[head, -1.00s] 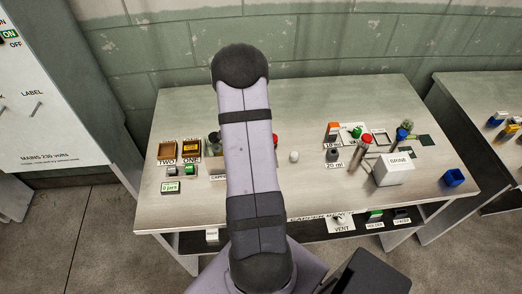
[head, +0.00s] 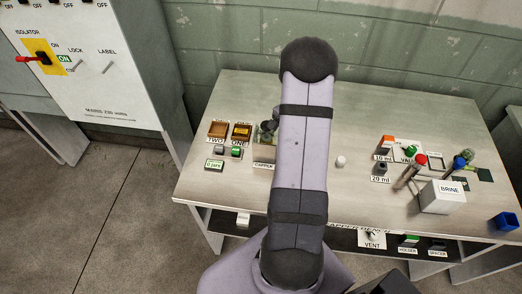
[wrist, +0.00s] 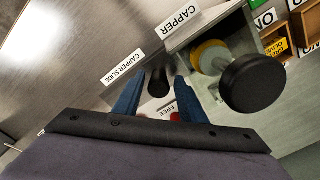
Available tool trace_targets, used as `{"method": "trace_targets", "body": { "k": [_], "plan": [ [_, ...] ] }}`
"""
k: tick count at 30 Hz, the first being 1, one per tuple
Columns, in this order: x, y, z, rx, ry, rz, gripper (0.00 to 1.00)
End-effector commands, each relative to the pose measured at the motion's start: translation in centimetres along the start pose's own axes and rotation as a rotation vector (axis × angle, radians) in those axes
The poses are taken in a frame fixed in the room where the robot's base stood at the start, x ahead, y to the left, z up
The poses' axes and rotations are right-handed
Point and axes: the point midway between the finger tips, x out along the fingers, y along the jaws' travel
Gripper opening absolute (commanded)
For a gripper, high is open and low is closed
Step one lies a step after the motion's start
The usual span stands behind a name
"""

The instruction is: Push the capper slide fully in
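The capper is mostly behind my arm in the head view; a dark part of it (head: 268,130) and its label (head: 264,165) show at the arm's left edge. In the wrist view the capper (wrist: 208,58) has a yellow ring and a large black round knob. A smaller black knob (wrist: 158,82), beside the CAPPER SLIDE label (wrist: 122,68), stands between the two blue fingers of my gripper (wrist: 160,88). The fingers are apart, with narrow gaps seen beside this knob; contact cannot be told. How far in the slide is cannot be told. My gripper is hidden in the head view.
A white ball-like piece (head: 341,161) is right of my arm. Bottles and a white BRINE box (head: 441,197) are farther right. A grey cabinet (head: 95,80) stands at the left.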

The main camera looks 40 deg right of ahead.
Motion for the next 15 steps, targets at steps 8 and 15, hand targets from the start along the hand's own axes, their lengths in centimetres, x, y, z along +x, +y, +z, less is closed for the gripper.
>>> {"method": "trace_targets", "body": {
  "k": [8, 15],
  "plan": [
    [0.0, 1.1, -1.3, 0.003, 0.001, -0.003, 0.42],
    [0.0, 3.8, -3.9, 0.006, 0.001, -0.001, 0.42]
  ]
}}
